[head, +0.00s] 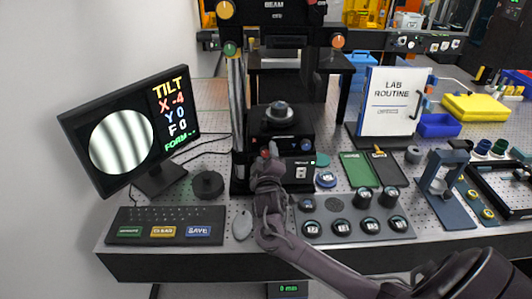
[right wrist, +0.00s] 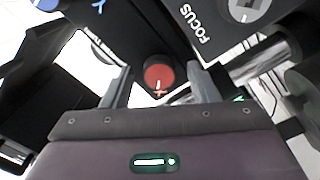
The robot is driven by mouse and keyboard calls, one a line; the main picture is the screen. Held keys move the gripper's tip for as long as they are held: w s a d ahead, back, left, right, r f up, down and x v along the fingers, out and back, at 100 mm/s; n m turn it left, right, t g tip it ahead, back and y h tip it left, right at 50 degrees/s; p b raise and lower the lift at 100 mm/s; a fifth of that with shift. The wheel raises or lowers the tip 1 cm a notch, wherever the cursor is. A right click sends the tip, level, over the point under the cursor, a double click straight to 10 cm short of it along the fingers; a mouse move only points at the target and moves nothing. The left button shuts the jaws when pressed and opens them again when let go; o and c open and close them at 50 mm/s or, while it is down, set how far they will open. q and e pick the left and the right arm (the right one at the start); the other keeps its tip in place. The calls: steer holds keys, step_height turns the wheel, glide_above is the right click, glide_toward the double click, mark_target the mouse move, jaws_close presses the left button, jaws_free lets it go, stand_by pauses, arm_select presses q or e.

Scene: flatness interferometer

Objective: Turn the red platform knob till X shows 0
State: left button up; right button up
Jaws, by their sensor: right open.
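The monitor (head: 126,137) at the left reads TILT, X -4, Y 0, F 0, beside a round picture of dark and light stripes. The red platform knob (right wrist: 158,78) is on the black instrument's front, with a white pointer line on its face. My right gripper (right wrist: 161,88) is open, with one finger on either side of the red knob; contact cannot be told. In the head view my right gripper (head: 267,160) is at the instrument's front and largely covers the red knob. My left gripper is not in view.
A blue knob (head: 305,144) sits right of the red one. In the right wrist view, the FOCUS dial (right wrist: 246,10) is close by. A keyboard (head: 165,225) and a black puck (head: 208,184) lie left. A grey tray (head: 345,238) with several round pieces lies right.

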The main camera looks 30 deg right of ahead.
steer(key=shift+w+d, duration=0.1)
steer(key=shift+w, duration=0.05)
steer(key=c, duration=1)
steer(key=shift+m, duration=0.3)
steer(key=m+b, duration=0.1)
steer(key=m, duration=0.2)
steer(key=shift+f+b, duration=0.15)
steer(key=shift+b, duration=0.2)
steer(key=m+b, duration=0.2)
steer(key=m, duration=0.3)
steer(key=shift+m, duration=0.4)
